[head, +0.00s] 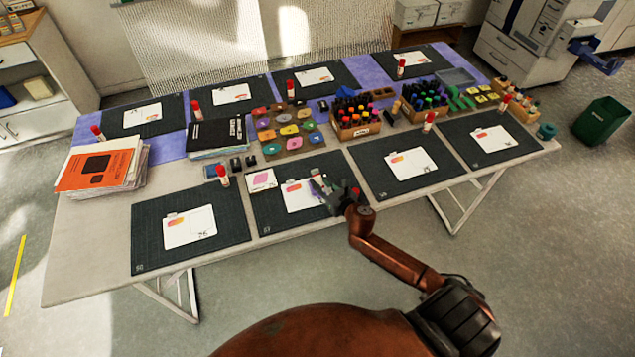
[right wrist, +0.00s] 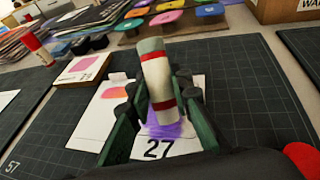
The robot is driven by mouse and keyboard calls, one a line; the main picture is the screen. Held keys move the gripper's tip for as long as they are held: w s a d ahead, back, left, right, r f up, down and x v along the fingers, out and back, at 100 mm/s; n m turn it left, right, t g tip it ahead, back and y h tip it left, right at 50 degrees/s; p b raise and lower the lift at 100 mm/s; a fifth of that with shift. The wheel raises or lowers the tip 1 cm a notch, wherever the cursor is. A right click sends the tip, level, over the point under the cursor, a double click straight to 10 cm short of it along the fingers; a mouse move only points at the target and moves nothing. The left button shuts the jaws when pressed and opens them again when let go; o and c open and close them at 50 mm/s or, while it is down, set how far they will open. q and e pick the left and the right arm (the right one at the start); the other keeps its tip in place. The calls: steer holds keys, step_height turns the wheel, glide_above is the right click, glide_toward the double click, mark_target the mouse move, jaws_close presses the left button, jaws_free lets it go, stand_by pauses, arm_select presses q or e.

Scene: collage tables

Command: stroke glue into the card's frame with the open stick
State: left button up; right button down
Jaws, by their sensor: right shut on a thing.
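My right gripper (head: 326,187) is over the middle front mat, shut on a white glue stick with red bands (right wrist: 157,75). The stick stands slightly tilted between the green fingers in the right wrist view, its lower end over the card (right wrist: 95,125). The card, white with an orange-pink picture and the number 27, lies on the dark mat (right wrist: 245,85); it also shows in the head view (head: 298,197). A purple patch of glue (right wrist: 166,130) shows on the card around the stick's lower end. Whether the stick touches the card is hidden. My left gripper is out of view.
A small picture tile (head: 262,180) lies at the mat's upper left. Behind are colored pads (head: 284,130) and a marker box (head: 352,120). Other mats hold cards, such as the right neighbour (head: 407,165). A red thing (right wrist: 303,160) shows at the wrist view's edge.

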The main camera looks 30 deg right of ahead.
steer(key=shift+d, duration=0.7)
steer(key=shift+w, duration=0.1)
steer(key=shift+w+d+f, duration=0.1)
steer(key=shift+w, duration=0.4)
steer(key=shift+w+d+b, duration=0.15)
steer(key=shift+w+d, duration=0.05)
steer(key=shift+w, duration=0.6)
steer(key=shift+w+d+b, duration=0.15)
steer(key=shift+w, duration=0.65)
steer(key=shift+w+d+b, duration=0.15)
steer(key=shift+w+d, duration=0.05)
steer(key=shift+w, duration=0.6)
step_height(320, 180, up, 7)
steer(key=p, duration=0.6)
steer(key=shift+r, duration=0.2)
steer(key=shift+f, duration=0.1)
